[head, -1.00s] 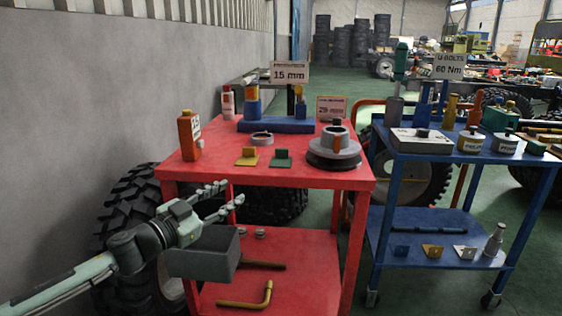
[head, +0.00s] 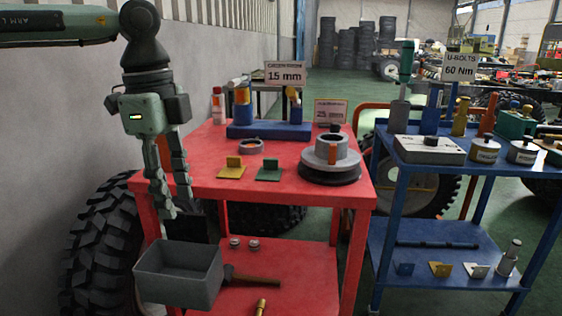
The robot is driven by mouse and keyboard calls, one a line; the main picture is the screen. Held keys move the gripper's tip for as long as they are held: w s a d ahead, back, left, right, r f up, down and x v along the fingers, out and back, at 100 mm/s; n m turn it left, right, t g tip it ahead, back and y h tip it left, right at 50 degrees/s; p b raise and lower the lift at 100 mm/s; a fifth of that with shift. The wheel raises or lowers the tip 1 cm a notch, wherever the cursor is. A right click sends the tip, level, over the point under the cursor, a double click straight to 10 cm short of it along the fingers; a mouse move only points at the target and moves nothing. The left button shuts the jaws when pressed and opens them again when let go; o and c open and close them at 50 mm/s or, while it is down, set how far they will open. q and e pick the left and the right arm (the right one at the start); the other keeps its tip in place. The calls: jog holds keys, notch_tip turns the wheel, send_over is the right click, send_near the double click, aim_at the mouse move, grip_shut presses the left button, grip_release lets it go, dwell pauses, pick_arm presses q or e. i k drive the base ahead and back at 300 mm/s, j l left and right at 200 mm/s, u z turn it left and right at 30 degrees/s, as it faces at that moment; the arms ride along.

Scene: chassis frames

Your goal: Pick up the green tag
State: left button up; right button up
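The green tag (head: 270,170) is a small bent plate with an upright tab, lying on the red cart's top (head: 215,190) near its front edge. The yellow tag (head: 232,168) of the same shape is just left of it. My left gripper (head: 176,207) points down at the cart's front left corner, left of both tags and apart from them. Its two fingers are spread with nothing held between them. My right gripper does not show.
A grey bin (head: 178,278) is below my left gripper. A grey ring (head: 249,146), a flanged hub on a dark disc (head: 330,160) and a blue block (head: 268,130) share the cart's top. A blue cart (head: 455,158) stands to the right.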

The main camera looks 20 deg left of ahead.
aim_at(269, 171)
jog(key=i, duration=1.15)
